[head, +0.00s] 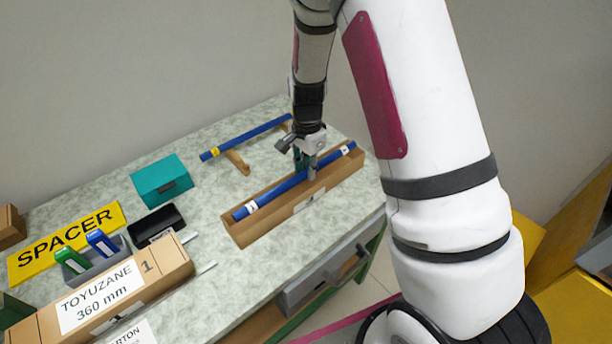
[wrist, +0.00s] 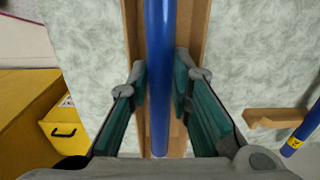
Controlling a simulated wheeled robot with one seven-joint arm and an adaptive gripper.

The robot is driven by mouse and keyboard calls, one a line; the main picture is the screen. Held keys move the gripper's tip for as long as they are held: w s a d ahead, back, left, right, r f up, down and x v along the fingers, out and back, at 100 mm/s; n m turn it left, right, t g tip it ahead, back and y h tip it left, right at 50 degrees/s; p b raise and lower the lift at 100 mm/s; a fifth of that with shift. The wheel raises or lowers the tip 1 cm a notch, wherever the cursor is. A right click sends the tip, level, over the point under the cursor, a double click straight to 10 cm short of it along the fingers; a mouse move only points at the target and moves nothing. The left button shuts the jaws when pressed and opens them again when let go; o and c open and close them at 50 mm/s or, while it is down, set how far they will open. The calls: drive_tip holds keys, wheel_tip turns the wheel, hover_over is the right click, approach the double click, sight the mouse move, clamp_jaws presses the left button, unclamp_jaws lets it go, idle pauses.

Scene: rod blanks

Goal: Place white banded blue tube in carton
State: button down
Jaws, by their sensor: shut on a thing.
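The blue tube with white bands (head: 285,187) lies lengthwise along the long open brown carton (head: 240,236). It appears within or just above the carton's walls; I cannot tell whether it touches the floor of it. My gripper (head: 308,168) is shut on the tube near its middle, from above. In the wrist view the tube (wrist: 159,60) runs between the green-padded fingers (wrist: 160,88), in line with the carton (wrist: 197,30). The fingers reach down between the carton's sides.
A blue tube with yellow bands (head: 245,137) lies on wooden rests (head: 237,163) behind the carton. To the left are a teal box (head: 161,180), a black tray (head: 156,224), a yellow SPACER sign (head: 65,240) and a closed TOYUZANE carton (head: 150,285).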

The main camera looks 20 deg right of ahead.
sight(306, 177)
drive_tip(key=shift+w, duration=0.25)
drive_tip(key=shift+f, duration=1.8)
drive_tip(key=shift+f, duration=0.1)
drive_tip(key=shift+f, duration=0.35)
drive_tip(key=shift+f, duration=0.15)
drive_tip(key=c, duration=1.7)
unclamp_jaws()
